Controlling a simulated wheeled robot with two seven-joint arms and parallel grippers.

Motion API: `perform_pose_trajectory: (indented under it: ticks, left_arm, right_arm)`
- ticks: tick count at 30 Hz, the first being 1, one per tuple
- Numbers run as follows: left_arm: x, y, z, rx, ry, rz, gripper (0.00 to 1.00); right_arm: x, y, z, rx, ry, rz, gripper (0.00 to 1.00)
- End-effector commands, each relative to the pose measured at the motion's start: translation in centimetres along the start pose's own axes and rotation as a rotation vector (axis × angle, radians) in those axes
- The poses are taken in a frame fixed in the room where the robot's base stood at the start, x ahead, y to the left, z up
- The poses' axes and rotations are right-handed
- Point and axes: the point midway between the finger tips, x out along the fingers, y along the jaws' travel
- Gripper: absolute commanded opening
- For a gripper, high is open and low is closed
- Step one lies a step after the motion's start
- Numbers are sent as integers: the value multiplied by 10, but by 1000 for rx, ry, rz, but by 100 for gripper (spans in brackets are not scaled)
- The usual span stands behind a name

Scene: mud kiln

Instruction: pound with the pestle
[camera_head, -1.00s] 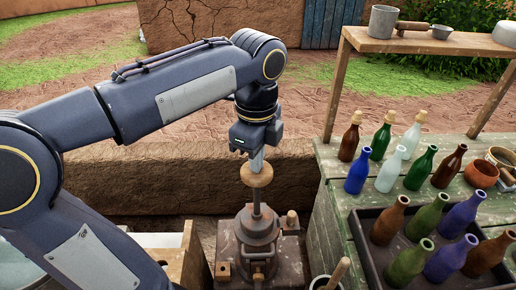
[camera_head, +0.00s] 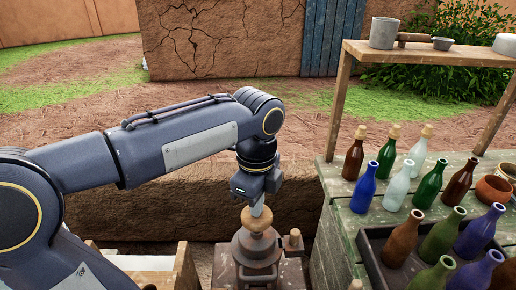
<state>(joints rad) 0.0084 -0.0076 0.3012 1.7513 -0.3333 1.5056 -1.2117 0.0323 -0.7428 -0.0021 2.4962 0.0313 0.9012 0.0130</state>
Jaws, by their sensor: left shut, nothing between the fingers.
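The pestle (camera_head: 257,220) shows as a round wooden collar just above the mouth of a dark metal mortar (camera_head: 257,249). Its lower shaft is mostly hidden inside the mortar. My left gripper (camera_head: 258,205) points down directly over the pestle. Its fingers are shut and their tips meet the top of the wooden collar; I cannot tell whether they touch it or sit just above it. My right gripper is out of view.
The mortar stands on a worn base block (camera_head: 285,272) with a wooden peg (camera_head: 294,240). At right, a green bench (camera_head: 345,215) carries several bottles and a dark tray (camera_head: 366,262) of more bottles. A low mud wall (camera_head: 170,212) runs behind.

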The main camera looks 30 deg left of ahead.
Motion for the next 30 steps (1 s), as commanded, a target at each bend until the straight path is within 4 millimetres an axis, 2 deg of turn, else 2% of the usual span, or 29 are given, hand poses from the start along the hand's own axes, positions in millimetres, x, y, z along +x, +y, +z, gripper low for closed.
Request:
perform_pose_trajectory:
  ticks: [5,30]
  left_arm:
    - [-18,0,0,0,0,4,0]
    - [-155,0,0,0,0,3,0]
  right_arm:
    - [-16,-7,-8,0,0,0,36]
    - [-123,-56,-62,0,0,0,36]
